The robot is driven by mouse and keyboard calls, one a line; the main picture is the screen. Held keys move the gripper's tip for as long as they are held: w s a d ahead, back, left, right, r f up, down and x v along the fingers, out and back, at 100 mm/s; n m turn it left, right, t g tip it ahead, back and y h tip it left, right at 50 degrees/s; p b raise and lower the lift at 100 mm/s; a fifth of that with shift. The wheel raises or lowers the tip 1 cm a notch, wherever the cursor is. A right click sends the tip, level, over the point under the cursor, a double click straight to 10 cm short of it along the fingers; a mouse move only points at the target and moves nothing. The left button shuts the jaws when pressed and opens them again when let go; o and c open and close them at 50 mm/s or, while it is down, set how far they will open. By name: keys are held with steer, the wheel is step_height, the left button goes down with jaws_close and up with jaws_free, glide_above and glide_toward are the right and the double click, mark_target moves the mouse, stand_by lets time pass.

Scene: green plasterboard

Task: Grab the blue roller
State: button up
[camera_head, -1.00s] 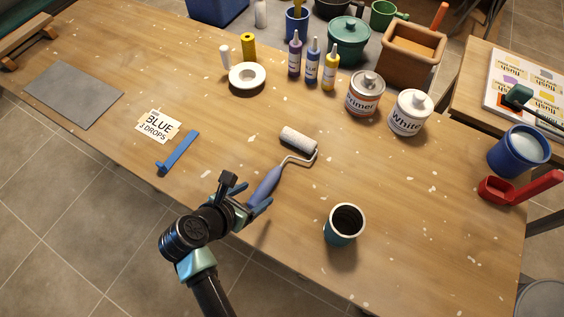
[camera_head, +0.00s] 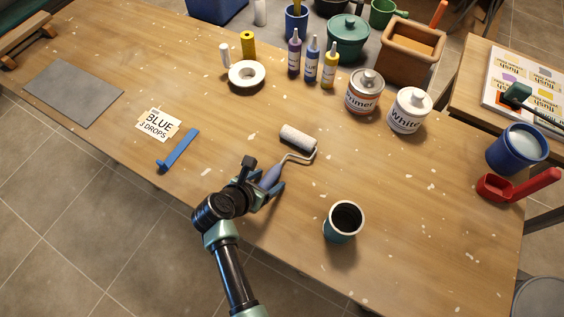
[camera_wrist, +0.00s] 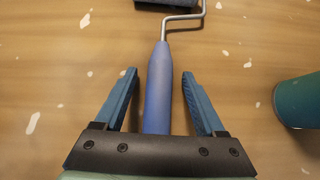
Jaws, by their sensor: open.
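The paint roller has a grey-white sleeve (camera_head: 298,138), a bent wire frame and a blue handle (camera_head: 271,178). It lies on the wooden table near the front edge. My gripper (camera_head: 264,176) is over the handle and hides its near end in the head view. In the wrist view, the blue handle (camera_wrist: 158,88) runs between the two open fingers of my gripper (camera_wrist: 159,85), with a gap on each side. The fingers do not touch it. The sleeve (camera_wrist: 168,3) is cut off at the top of the wrist view.
A dark-filled teal cup (camera_head: 343,222) stands right of the roller; its side shows in the wrist view (camera_wrist: 300,100). A blue strip (camera_head: 178,150) and a "BLUE 3 DROPS" card (camera_head: 158,124) lie left. Paint cans (camera_head: 363,92) and bottles (camera_head: 312,62) stand behind.

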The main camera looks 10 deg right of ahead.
jaws_close()
steer(key=shift+r, duration=0.15)
stand_by(0.4)
